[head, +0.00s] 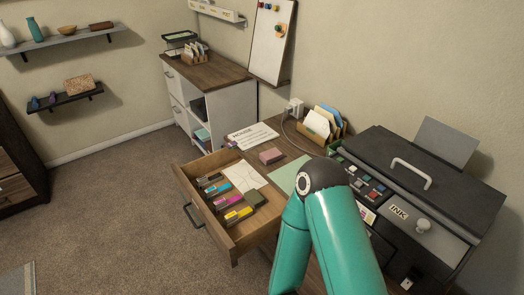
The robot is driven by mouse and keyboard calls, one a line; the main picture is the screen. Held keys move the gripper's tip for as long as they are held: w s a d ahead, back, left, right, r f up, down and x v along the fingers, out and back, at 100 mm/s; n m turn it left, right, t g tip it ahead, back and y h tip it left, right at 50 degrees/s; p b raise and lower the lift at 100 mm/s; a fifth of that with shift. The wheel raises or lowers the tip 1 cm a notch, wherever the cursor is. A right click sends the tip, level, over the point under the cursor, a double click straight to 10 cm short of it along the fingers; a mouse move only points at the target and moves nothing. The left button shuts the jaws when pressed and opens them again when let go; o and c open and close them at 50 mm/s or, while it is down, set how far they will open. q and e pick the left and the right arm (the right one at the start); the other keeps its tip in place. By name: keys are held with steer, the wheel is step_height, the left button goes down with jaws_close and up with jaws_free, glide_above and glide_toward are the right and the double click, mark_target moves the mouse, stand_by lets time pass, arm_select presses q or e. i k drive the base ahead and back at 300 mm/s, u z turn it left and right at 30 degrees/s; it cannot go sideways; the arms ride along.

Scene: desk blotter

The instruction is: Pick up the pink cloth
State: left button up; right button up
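A small folded pink item (271,156), which looks like the pink cloth, lies on the wooden desk behind the open drawer. It is beside a white printed sheet (250,136) and a pale green sheet (288,174). A teal arm of mine with a dark joint rises from the bottom edge and covers part of the desk to the right of the cloth. Neither gripper shows in the head view. Nothing is touching the cloth from above.
A black printer (400,160) stands at right. A file holder (318,128) is behind the cloth.

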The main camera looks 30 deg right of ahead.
mark_target(273, 155)
steer(key=k, duration=0.65)
steer(key=z, duration=0.55)
steer(key=i, duration=1.4)
steer(key=u, duration=0.55)
